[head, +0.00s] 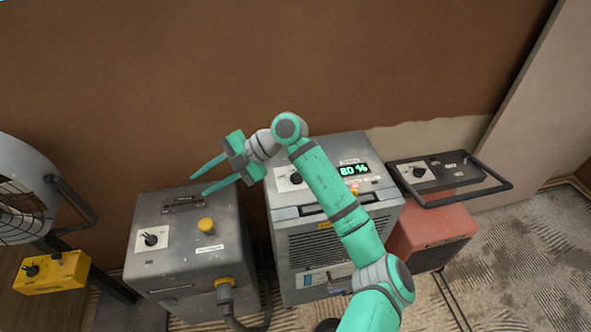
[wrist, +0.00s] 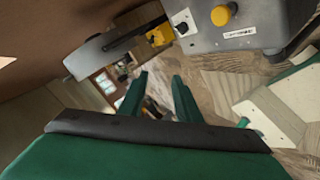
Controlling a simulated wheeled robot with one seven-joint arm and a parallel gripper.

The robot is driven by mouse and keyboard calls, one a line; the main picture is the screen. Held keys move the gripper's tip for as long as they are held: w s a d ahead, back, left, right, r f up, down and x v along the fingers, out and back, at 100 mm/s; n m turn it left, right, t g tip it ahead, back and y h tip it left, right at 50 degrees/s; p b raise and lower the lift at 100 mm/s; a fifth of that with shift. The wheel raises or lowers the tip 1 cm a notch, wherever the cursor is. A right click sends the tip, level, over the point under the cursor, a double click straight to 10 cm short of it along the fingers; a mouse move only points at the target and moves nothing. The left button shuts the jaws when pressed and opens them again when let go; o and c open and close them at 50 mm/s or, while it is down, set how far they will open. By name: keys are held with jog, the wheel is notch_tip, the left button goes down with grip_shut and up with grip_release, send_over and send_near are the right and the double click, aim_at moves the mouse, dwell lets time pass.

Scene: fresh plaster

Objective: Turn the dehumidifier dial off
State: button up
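The dehumidifier appears to be the middle grey machine (head: 330,245), with a vented front and a green lit display (head: 354,170) reading 80 %. Its dial (head: 292,178) is a dark knob on a white plate at the top left, close beside my wrist. The direction the knob points is too small to tell. My gripper (head: 198,184) is open and empty, pointing left above the back of the left grey machine, away from the dial. Its two green fingers (wrist: 158,92) are apart in the wrist view, where the dehumidifier dial does not show.
The left grey machine (head: 185,262) has its own dial (head: 151,239) and a yellow knob (head: 206,225). A red machine (head: 432,238) with a black handle frame stands right. A fan (head: 25,190) and yellow switch box (head: 52,272) are left. A brown wall (head: 250,70) stands behind.

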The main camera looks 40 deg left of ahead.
jog(key=w+d+f+m+t+h, duration=0.2)
jog(key=w+d+t+h, duration=0.2)
jog(key=w, duration=0.6)
notch_tip(320, 180, up, 4)
jog(key=r+m+t+h, duration=0.1)
jog(key=m+t+h, duration=0.2)
jog(key=t+h, duration=0.15)
send_over(297, 176)
jog(key=shift+t+y, duration=0.25)
jog(key=shift+y, duration=0.1)
jog(key=f, duration=1)
jog(key=shift+w+a+f, duration=0.2)
jog(key=shift+a+f, duration=0.15)
jog(key=shift+f, duration=0.05)
grip_shut()
